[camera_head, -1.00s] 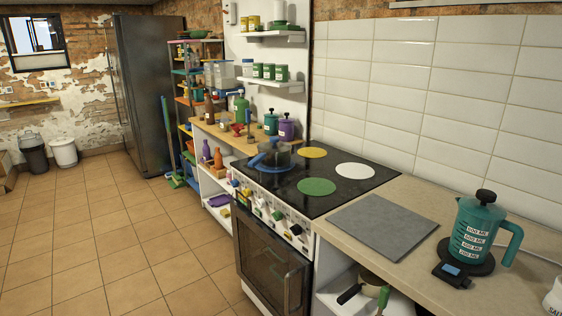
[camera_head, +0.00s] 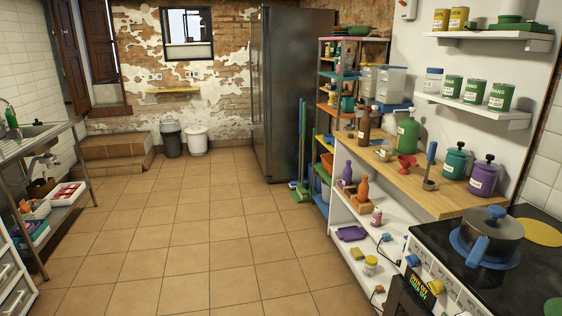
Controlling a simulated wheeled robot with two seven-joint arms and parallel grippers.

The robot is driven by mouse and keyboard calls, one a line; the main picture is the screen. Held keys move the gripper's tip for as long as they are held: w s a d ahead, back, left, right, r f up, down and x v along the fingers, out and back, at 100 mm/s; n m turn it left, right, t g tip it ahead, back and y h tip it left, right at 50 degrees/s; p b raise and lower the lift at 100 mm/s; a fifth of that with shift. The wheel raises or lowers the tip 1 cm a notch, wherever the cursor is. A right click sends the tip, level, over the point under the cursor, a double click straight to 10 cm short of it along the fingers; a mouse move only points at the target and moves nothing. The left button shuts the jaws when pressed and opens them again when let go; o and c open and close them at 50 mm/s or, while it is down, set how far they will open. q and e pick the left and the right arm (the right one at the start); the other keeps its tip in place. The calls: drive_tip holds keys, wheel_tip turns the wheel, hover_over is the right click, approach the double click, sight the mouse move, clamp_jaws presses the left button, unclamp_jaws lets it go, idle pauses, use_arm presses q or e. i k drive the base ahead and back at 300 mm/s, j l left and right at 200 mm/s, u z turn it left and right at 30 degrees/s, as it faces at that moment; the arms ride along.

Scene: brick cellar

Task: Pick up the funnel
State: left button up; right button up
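A small red funnel (camera_head: 406,164) sits on the wooden counter top (camera_head: 440,198), among bottles and canisters. It stands in front of the green pump bottle (camera_head: 407,137) and to the left of a small pot holding a blue-handled tool (camera_head: 430,166). Neither of my grippers shows in the head view.
The stove (camera_head: 448,264) with a lidded pot (camera_head: 487,236) is at the lower right. Teal (camera_head: 456,162) and purple (camera_head: 484,177) canisters stand on the counter's right part. Open tiled floor (camera_head: 205,230) lies left of the counter. A sink unit (camera_head: 28,143) stands far left.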

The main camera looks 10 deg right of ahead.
sight(406, 160)
drive_tip(key=i+z, duration=0.1)
drive_tip(key=i, duration=0.5)
drive_tip(key=i+j+z, duration=0.1)
drive_tip(key=i, duration=0.55)
drive_tip(key=i+j+z, duration=0.1)
drive_tip(key=i, duration=0.5)
drive_tip(key=j, duration=0.1)
